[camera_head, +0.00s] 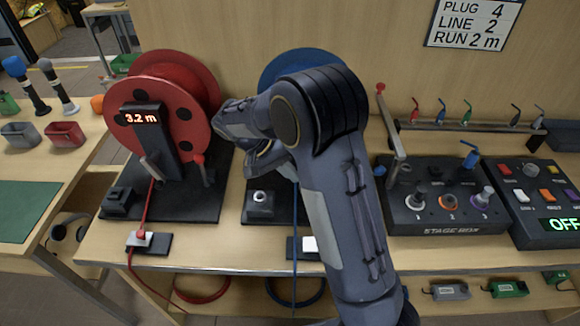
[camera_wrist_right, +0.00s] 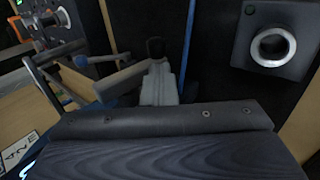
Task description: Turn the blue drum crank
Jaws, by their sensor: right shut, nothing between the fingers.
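The blue drum (camera_head: 300,60) stands behind my right arm in the head view. Only its upper rim shows, and its crank cannot be made out there. My right gripper (camera_head: 240,125) is shut and empty, in front of the drum's left side, near the red drum. In the right wrist view, a pale grey piece with a dark upper end (camera_wrist_right: 158,75) stands beyond the gripper body. I cannot tell whether it is the crank or my finger. The left gripper is not in view.
The red drum (camera_head: 165,85) with a 3.2 m display is close on the left. A square socket block (camera_head: 262,204) sits on the blue drum's base and a blue cable (camera_head: 295,235) runs down. The stage box (camera_head: 440,212) is on the right.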

